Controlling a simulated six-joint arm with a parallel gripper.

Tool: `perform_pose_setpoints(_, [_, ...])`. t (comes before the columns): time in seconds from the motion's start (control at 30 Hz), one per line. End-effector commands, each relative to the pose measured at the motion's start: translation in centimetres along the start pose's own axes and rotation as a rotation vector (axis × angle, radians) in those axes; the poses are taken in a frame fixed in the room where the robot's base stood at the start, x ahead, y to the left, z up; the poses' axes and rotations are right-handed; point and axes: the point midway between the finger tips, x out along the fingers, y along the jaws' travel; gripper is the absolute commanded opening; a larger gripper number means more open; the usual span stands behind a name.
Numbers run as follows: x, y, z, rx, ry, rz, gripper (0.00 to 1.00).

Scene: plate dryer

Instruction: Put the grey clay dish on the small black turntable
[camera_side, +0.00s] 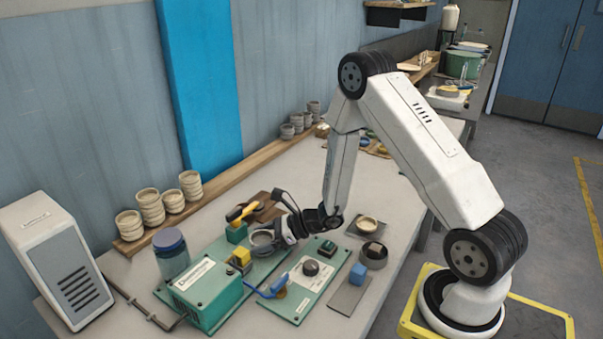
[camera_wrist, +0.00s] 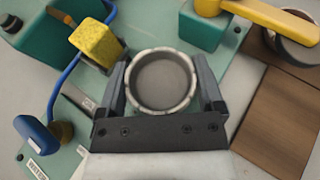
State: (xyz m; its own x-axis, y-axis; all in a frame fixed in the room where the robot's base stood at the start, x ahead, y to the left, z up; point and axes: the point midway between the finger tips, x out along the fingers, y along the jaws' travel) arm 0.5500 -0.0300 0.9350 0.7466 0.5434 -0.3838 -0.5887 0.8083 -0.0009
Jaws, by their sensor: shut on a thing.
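The grey clay dish (camera_wrist: 162,82) is round with a pale, scalloped rim and a smooth grey inside. It sits between the two fingers of my gripper (camera_wrist: 161,72), which is shut on it. In the side view the dish (camera_side: 261,239) is over the green base plate, left of my gripper (camera_side: 275,235); I cannot tell whether it is lifted or resting. Whatever is directly under the dish is hidden.
A green box (camera_side: 206,293), a yellow block (camera_side: 242,257) and a blue-handled cable lie near the dish. A yellow-handled lever (camera_side: 242,212) stands close behind it. A jar (camera_side: 171,254) is at the left.

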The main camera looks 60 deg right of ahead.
Motion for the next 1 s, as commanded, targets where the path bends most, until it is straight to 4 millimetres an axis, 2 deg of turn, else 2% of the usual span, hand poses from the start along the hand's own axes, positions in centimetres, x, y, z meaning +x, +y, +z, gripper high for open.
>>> perform_pose_setpoints(0.37, [0.1, 0.0, -0.2, 0.001, 0.0, 0.0, 0.28])
perform_pose_setpoints(0.4, [0.1, 0.0, -0.2, 0.0, 0.0, 0.0, 0.93])
perform_pose_setpoints(0.43, [0.1, 0.0, -0.2, 0.0, 0.0, -0.001, 1.0])
perform_pose_setpoints(0.87, [0.0, 0.0, 0.1, 0.0, -0.001, 0.0, 1.0])
perform_pose_setpoints(1.0, [-1.2, -0.1, 0.1, 0.001, 0.0, -0.004, 1.0])
